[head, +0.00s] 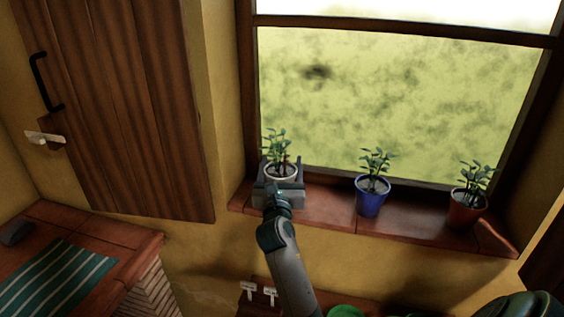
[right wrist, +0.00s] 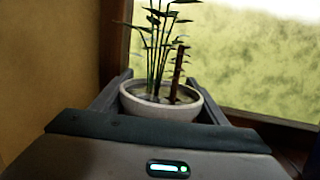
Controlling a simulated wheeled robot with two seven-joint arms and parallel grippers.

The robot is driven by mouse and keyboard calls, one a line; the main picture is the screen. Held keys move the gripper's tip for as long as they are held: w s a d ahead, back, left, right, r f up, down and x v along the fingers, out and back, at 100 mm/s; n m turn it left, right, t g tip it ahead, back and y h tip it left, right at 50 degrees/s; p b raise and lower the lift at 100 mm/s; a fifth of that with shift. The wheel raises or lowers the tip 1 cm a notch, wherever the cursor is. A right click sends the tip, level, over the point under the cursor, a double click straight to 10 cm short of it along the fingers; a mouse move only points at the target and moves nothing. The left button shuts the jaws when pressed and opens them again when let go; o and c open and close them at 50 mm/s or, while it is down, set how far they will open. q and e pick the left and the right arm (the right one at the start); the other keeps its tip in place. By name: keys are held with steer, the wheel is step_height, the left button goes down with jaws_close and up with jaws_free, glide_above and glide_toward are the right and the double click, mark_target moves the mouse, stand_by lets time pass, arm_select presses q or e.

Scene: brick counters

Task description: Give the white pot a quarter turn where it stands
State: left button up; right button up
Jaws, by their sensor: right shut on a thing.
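The white pot (head: 281,172) with a leafy green plant stands at the left end of the brick window sill. It looks upright. My right gripper (head: 282,168) is around it, shut on it with one finger on each side. In the right wrist view the white pot (right wrist: 161,103) sits between the two fingers, its rim and soil showing above the gripper body. The pot's base is hidden by the gripper. My left gripper is not in view.
A blue pot (head: 371,197) and a red-brown pot (head: 466,210) with plants stand further right on the sill (head: 322,206). The window frame is close behind. A wooden cabinet (head: 115,110) hangs at left, above a counter with a striped cloth (head: 55,283).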

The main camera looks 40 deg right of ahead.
stand_by(0.4)
steer(key=o, duration=1.5)
steer(key=shift+o, duration=0.2)
steer(key=shift+f, duration=0.1)
steer(key=shift+s, duration=0.1)
arm_select(q)
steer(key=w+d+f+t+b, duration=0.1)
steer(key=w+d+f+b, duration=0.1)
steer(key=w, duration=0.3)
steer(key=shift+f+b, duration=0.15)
steer(key=shift+b, duration=0.65)
arm_select(e)
steer(key=v, duration=1.7)
steer(key=shift+a, duration=0.15)
